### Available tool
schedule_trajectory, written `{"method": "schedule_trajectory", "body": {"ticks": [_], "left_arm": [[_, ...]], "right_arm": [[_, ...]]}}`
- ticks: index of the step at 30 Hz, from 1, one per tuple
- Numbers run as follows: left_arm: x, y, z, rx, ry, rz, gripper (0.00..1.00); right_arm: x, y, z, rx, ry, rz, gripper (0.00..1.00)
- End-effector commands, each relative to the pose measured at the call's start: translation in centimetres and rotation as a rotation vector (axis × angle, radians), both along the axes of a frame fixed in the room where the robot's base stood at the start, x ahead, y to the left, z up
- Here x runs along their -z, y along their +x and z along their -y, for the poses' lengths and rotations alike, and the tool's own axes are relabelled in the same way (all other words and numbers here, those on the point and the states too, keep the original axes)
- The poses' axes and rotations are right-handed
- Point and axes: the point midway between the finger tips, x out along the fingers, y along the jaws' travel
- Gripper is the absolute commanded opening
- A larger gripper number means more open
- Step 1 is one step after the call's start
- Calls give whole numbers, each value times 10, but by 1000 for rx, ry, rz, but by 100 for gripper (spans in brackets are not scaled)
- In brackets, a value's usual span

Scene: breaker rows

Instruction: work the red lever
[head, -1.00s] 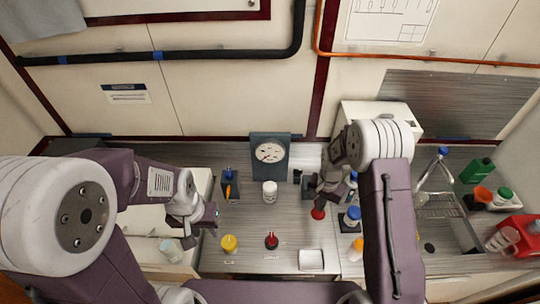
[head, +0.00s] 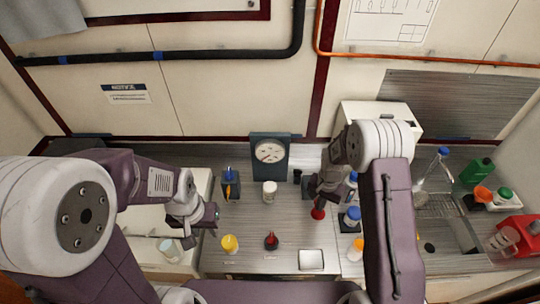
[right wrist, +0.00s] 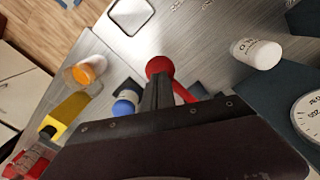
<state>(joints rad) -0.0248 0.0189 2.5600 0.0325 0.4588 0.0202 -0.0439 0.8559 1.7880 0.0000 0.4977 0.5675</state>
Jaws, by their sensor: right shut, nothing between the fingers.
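The red lever shows its round red knob (head: 318,213) just below my right gripper (head: 319,199) in the head view. In the right wrist view the red ball (right wrist: 158,67) and part of a red stem (right wrist: 184,92) show at and behind the fingertips of my right gripper (right wrist: 158,80). The right fingers are shut and hold nothing; they look close to the knob, but I cannot tell whether they touch. The lever's base is mostly hidden by the gripper. My left gripper (head: 211,215) is at the left of the counter, away from the lever; its fingers are unclear.
A dial gauge (head: 270,152) stands at the back, with a white bottle (head: 269,190) in front. A yellow knob (head: 229,243), another red knob (head: 271,240) and a white tray (head: 311,259) are near the front.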

Motion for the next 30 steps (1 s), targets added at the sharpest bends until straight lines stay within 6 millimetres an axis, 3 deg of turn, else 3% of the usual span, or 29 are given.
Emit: {"method": "schedule_trajectory", "body": {"ticks": [10,30], "left_arm": [[3,0,0,0,0,0,36],[28,0,0,0,0,0,36]], "right_arm": [[3,0,0,0,0,0,0],[37,0,0,0,0,1,0]]}}
